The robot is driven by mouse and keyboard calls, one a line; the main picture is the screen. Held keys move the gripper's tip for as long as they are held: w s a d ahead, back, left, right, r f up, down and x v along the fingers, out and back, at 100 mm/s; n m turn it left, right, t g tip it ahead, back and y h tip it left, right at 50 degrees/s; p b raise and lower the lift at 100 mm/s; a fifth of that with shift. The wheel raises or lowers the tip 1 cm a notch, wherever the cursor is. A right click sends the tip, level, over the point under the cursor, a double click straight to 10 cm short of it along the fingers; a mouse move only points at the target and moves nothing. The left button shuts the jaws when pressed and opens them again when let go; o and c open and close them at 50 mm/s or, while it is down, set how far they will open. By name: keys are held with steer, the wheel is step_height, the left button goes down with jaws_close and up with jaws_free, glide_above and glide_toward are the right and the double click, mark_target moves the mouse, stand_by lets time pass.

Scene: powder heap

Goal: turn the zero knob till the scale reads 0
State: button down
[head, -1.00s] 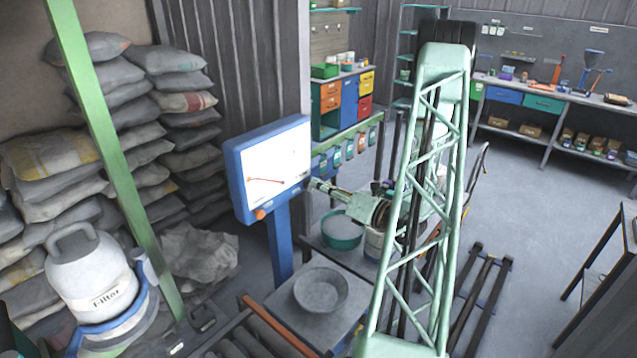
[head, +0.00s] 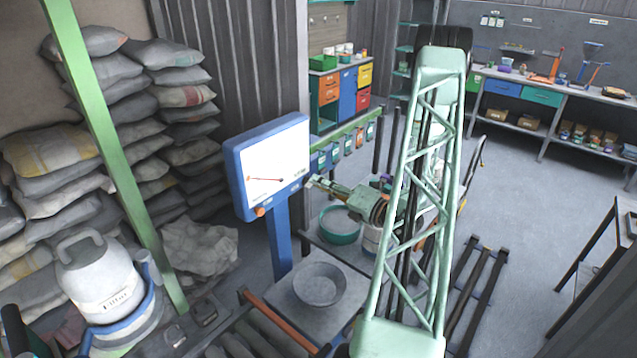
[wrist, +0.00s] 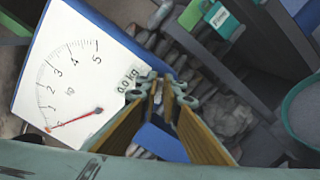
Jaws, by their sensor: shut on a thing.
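The scale has a white dial face (head: 272,160) in a blue frame (head: 233,180) on a blue post. In the wrist view, the face (wrist: 62,75) shows a numbered arc and a red needle (wrist: 75,118). The needle's tip lies at the low end of the arc, below the 1. A small display (wrist: 127,80) looks like 0.0 kg, but its last digit is unclear. My gripper (head: 312,181) is at the face's right edge. In the wrist view my gripper (wrist: 165,90) is shut beside the display; its fingertips hide the zero knob between them.
A grey pan (head: 320,285) rests below the scale. A teal bowl (head: 340,225) stands behind it. An orange knob (head: 260,212) sits on the frame's lower edge. Stacked sacks (head: 60,160) and a filter canister (head: 100,280) fill the left. Open floor lies at right.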

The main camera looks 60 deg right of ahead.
steer(key=c, duration=2.8)
jaws_free()
steer(key=shift+s, duration=0.2)
steer(key=shift+s+a, duration=0.25)
steer(key=shift+s, duration=1.65)
steer(key=shift+s+a, duration=0.2)
steer(key=shift+s, duration=1.75)
steer(key=shift+s+a, duration=0.25)
steer(key=shift+s, duration=1.65)
